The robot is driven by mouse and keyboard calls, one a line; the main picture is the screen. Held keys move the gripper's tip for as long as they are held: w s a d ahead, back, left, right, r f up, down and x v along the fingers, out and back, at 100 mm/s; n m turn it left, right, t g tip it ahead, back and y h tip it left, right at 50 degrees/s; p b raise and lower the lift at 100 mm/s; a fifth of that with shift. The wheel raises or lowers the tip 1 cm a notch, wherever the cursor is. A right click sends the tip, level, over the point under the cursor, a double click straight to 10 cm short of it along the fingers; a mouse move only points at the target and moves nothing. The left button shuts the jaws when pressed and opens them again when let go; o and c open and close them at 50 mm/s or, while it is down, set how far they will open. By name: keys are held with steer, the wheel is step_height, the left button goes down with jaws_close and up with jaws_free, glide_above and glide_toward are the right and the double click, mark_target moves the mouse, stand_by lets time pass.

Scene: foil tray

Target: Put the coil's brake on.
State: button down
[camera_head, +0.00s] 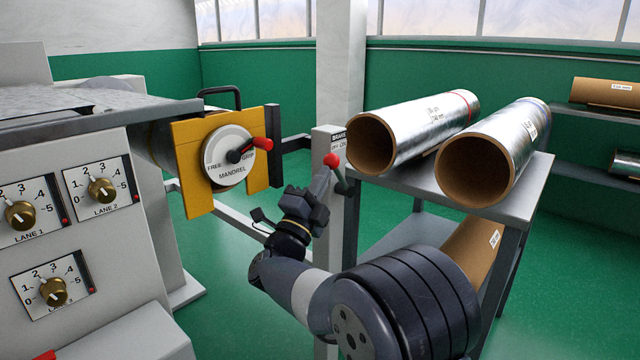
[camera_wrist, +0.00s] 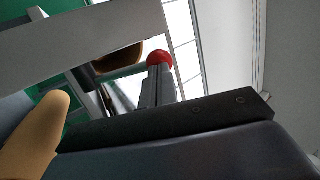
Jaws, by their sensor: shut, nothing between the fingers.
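The brake post (camera_head: 329,240) stands in the middle of the head view, with a label (camera_head: 338,136) reading OFF on the left and ON on the right. Its brake lever (camera_head: 341,178) has a red knob (camera_head: 331,160) and leans up to the left, toward the OFF side. The lever's shaft is hidden there.
A mandrel knob with a red handle (camera_head: 262,143) sits on a yellow plate (camera_head: 190,185) to the left. Lane dials (camera_head: 101,190) are on the machine front. Foil rolls (camera_head: 420,128) lie on a grey table (camera_head: 520,205) right of the post. Green floor (camera_head: 225,265) shows between.

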mark_target(334, 156)
steer(key=shift+r, duration=0.1)
steer(key=shift+w+d+r+m+g+p, duration=0.15)
steer(key=shift+r+g+p, duration=0.1)
steer(key=shift+r+p, duration=0.2)
steer(key=shift+w+d+r+m+g+p, duration=0.15)
steer(key=shift+r+g+p, duration=0.15)
steer(key=shift+p, duration=0.25)
steer(key=r+g+p, duration=0.1)
steer(key=w+r+g+y+p, duration=0.1)
steer(key=p, duration=0.1)
steer(key=shift+d+p, duration=0.3)
steer(key=shift+d, duration=0.1)
steer(key=shift+w+d+r+m+g+y+p, duration=0.35)
steer(key=shift+w+g+p, duration=0.2)
steer(key=shift+p, duration=0.4)
steer(key=shift+w+d+f, duration=0.1)
steer(key=shift+d, duration=0.05)
steer(key=shift+w+d+p, duration=0.3)
steer(key=shift+w+p, duration=0.15)
steer(key=shift+w, duration=0.05)
